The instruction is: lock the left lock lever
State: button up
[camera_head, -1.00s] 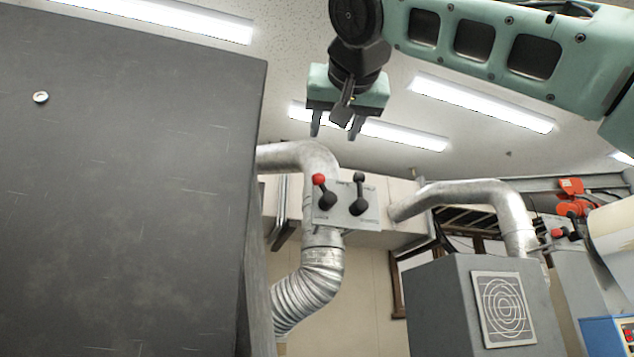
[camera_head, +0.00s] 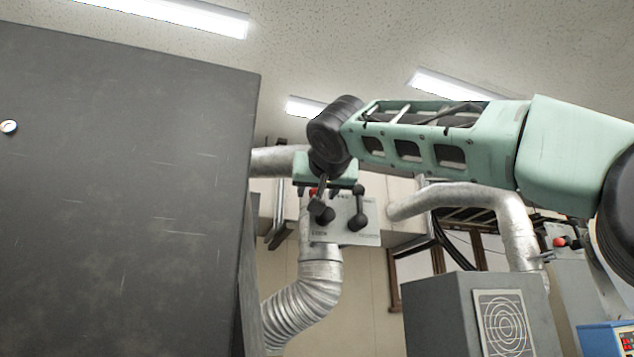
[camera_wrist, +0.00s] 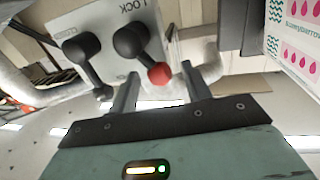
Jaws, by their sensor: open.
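The left lock lever (camera_head: 323,213) has a black base and a red knob, mostly covered by my gripper in the head view. In the wrist view the picture is turned over, and this lever (camera_wrist: 133,42) points its red knob towards my jaws. My gripper (camera_head: 327,190) is open in front of the panel's upper part. In the wrist view the red knob lies in the gap between the fingers of my gripper (camera_wrist: 158,76), with space on both sides; depth is hard to tell. The grey panel (camera_head: 345,235) carries the word LOCK.
A second lever (camera_head: 358,212) with a black knob stands close to the right on the panel; it shows in the wrist view (camera_wrist: 85,55). A large dark cabinet (camera_head: 120,190) fills the left. Silver ducts (camera_head: 300,295) run beside the panel. A grey box (camera_head: 450,310) stands lower right.

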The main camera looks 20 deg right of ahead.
jog(key=shift+w+d, duration=0.1)
jog(key=shift+w, duration=0.3)
jog(key=c, duration=1)
jog(key=shift+f, duration=0.15)
jog(key=shift+a+f+n+t+y+b, duration=0.35)
jog(key=shift+f+n+b, duration=0.8)
jog(key=shift+n, duration=1.35)
jog(key=shift+a+f+n+t+y+b, duration=0.3)
jog(key=shift+f+n+b, duration=0.3)
jog(key=shift+n+b, duration=1.45)
jog(key=shift+a+f+n+t+y+b, duration=0.35)
jog(key=shift+f+n+b, duration=0.55)
jog(key=shift+n, duration=2.05)
jog(key=shift+f+n, duration=0.1)
jog(key=shift+n, duration=0.2)
